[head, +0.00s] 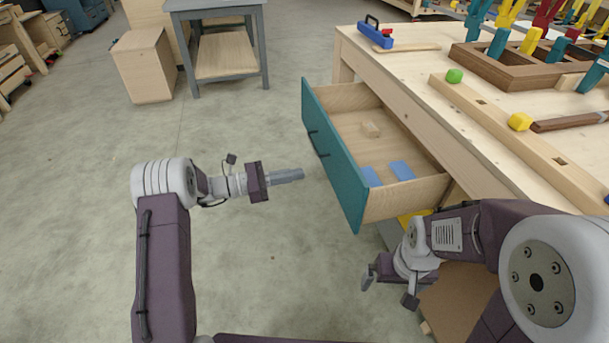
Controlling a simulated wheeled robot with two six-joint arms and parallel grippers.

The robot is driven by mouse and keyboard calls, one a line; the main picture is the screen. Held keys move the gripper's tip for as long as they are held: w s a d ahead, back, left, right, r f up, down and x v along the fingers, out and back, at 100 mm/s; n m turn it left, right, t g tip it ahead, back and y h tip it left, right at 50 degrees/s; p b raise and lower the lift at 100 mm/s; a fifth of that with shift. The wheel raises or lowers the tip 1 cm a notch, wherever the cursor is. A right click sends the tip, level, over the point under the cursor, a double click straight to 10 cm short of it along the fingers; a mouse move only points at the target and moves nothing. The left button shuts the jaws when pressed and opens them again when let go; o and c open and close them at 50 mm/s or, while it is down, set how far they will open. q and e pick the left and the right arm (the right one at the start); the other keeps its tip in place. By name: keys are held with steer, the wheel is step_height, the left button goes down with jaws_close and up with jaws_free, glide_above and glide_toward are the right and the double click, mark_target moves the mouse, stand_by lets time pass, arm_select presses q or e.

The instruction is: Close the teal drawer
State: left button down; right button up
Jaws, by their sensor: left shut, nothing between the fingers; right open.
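The teal drawer (333,157) stands pulled out of the left side of the wooden workbench (391,77). My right gripper (388,289) is open and empty, below the near end of the drawer, beside the bench.
A grey-framed table (216,8) and a wooden cabinet (144,66) stand at the back left. The floor left of the drawer is clear.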

mark_target(344, 165)
arm_select(q)
steer(key=b+x, duration=0.1)
steer(key=x, duration=0.4)
steer(key=b+x, duration=0.2)
steer(key=x, duration=0.3)
steer(key=shift+d+f, duration=0.15)
steer(key=shift+f, duration=0.1)
steer(key=shift+w+d+r+b, duration=0.1)
steer(key=shift+w+d+b, duration=0.2)
steer(key=shift+d, duration=0.2)
arm_select(e)
step_height(344, 165, down, 4)
steer(key=shift+f, duration=0.1)
arm_select(q)
steer(key=shift+d, duration=0.15)
